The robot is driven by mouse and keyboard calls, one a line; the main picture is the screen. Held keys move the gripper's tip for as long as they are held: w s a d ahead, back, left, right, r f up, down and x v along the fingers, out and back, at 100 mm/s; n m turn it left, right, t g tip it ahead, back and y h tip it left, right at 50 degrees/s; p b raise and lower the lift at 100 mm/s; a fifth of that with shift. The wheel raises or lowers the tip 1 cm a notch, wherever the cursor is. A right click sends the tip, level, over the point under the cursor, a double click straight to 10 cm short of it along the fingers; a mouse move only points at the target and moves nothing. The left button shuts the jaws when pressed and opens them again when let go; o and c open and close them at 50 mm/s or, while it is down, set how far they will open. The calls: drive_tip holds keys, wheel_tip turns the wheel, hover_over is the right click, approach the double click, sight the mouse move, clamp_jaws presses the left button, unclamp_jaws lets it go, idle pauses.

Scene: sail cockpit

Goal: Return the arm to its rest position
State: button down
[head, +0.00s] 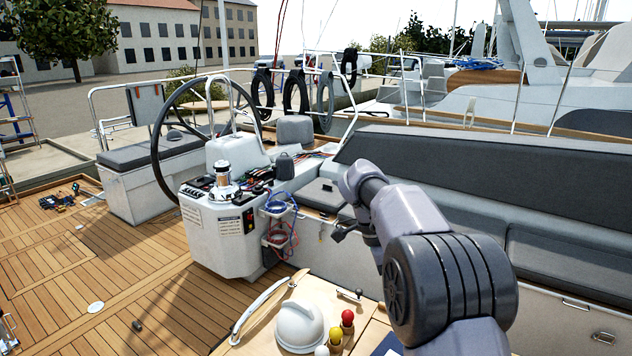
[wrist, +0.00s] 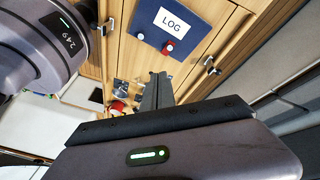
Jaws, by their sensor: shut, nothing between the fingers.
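My arm stands in the right foreground of the head view, bent, with its upper links raised in front of the grey seat cushions. My gripper (head: 343,233) shows there only as a small dark shape left of the arm, partly hidden by it. In the wrist view the narrow fingers of my gripper (wrist: 158,88) are together and empty. They point over a wooden surface, apart from the things on it as far as I can tell.
A blue log book (wrist: 172,24) lies on the wooden surface. In the head view, a white dome (head: 300,326) and red ball (head: 347,317) stand on the wooden table (head: 262,335) left of my arm. The steering console (head: 215,235) and wheel (head: 157,125) stand beyond. The deck (head: 120,285) at left is mostly clear.

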drive_tip(key=s+a+r+n+t+y+b, duration=0.1)
drive_tip(key=s+a+n+t+y+b, duration=0.15)
drive_tip(key=s+n+b, duration=0.6)
drive_tip(key=s+a+f+n+t+y+b, duration=0.1)
drive_tip(key=s+f, duration=0.4)
drive_tip(key=s, duration=0.5)
drive_tip(key=s+a+f+n+t+y+b, duration=0.2)
drive_tip(key=s+a+f+n+t+b, duration=0.1)
drive_tip(key=s, duration=0.7)
wheel_tip(320, 180, down, 3)
drive_tip(key=shift+s+a+r+n+t, duration=0.2)
drive_tip(key=shift+s+a+n+t, duration=0.05)
drive_tip(key=shift+a+n+t, duration=0.5)
